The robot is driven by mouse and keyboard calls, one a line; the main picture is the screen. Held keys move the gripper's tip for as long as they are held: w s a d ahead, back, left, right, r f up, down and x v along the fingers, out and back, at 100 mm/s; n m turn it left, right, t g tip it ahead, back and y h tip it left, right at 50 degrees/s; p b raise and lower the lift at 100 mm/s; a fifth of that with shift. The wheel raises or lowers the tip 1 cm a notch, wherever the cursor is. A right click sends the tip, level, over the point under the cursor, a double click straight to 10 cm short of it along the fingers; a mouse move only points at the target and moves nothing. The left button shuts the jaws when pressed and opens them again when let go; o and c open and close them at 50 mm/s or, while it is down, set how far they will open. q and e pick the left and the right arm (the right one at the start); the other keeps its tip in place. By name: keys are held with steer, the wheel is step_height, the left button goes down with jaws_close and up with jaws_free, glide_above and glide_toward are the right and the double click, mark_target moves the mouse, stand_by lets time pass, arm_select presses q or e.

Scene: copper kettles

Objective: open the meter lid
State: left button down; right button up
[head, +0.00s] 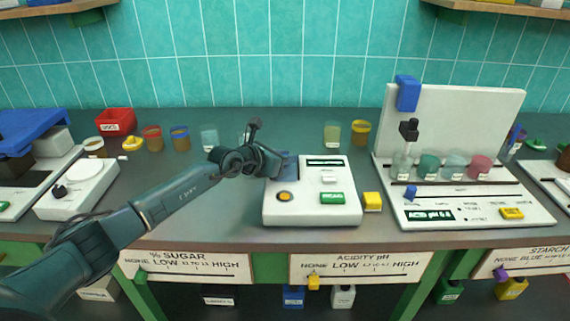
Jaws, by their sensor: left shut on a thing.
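The meter (312,212) is a white box on the bench, in the middle of the head view. It has a dark display strip, a green button and an orange round button on its top. A small blue-grey lid (291,170) shows at its back left corner, partly hidden by my gripper. My left gripper (279,163) reaches in from the left and is shut on the lid at that corner. The lid's exact angle is hard to tell. My right gripper is not in view.
A yellow block (372,202) stands just right of the meter. Several cups line the back of the bench, including a yellow-rimmed one (360,132). A white stand (455,110) with jars is at the right. A white scale-like device (82,190) sits at the left.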

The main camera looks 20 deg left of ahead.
arm_select(q)
steer(key=shift+s, duration=0.1)
steer(key=c, duration=1.7)
jaws_free()
steer(key=o, duration=0.3)
steer(key=shift+o, duration=0.7)
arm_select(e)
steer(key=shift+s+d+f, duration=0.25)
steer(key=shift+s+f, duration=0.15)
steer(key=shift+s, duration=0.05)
